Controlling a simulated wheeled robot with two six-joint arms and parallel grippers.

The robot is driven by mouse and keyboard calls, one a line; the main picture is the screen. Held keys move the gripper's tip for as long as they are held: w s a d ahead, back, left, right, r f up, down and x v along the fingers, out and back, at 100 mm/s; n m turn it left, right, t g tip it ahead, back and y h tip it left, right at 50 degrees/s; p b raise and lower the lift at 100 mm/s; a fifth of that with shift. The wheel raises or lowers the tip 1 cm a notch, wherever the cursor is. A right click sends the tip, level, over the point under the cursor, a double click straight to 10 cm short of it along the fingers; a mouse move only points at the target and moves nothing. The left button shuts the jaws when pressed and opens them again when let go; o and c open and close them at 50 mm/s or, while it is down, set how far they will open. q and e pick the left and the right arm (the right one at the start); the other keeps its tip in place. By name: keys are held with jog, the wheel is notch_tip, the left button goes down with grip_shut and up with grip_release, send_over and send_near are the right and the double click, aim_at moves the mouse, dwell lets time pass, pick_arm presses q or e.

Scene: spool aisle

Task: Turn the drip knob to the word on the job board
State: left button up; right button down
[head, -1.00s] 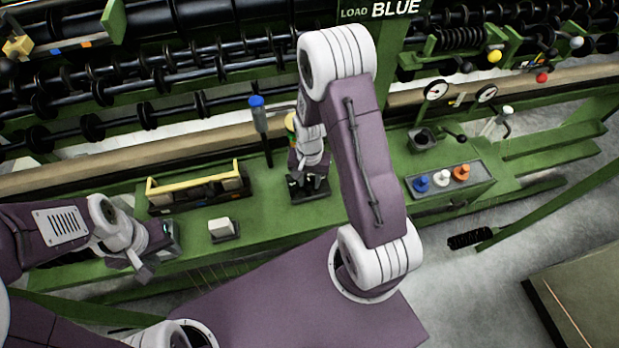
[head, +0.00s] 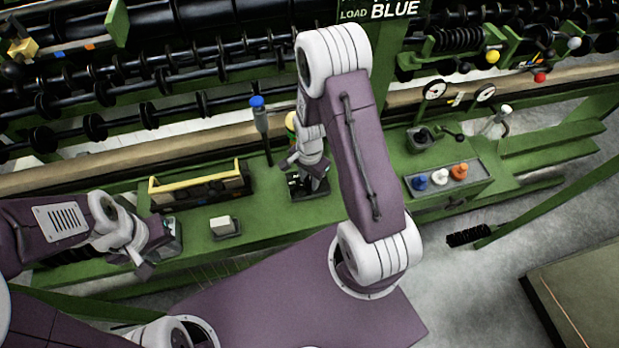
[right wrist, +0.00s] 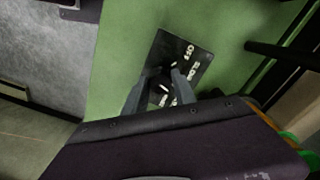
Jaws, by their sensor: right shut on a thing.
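The drip knob (right wrist: 158,76) is dark and sits in the middle of a black plate (right wrist: 168,42) with white lettering on the green bench; the words are too small and tilted to read surely. My right gripper (right wrist: 160,90) has its two fingers on either side of the knob, shut on it. In the head view my right gripper (head: 307,183) is over the plate (head: 312,194) and hides the knob. The job board (head: 382,10) shows "LOAD BLUE"; its upper part is cut off. My left gripper (head: 146,262) is at the left by the bench's front; its jaw is unclear.
A blue-topped lever (head: 259,115) stands just left and behind my right gripper. Blue, white and orange knobs (head: 441,178) are at the right, below two gauges (head: 434,89).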

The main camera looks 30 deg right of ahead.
aim_at(309, 180)
dwell(0.3)
jog(key=c, duration=1)
grip_release()
notch_tip(309, 180, up, 9)
jog(key=shift+r, duration=0.1)
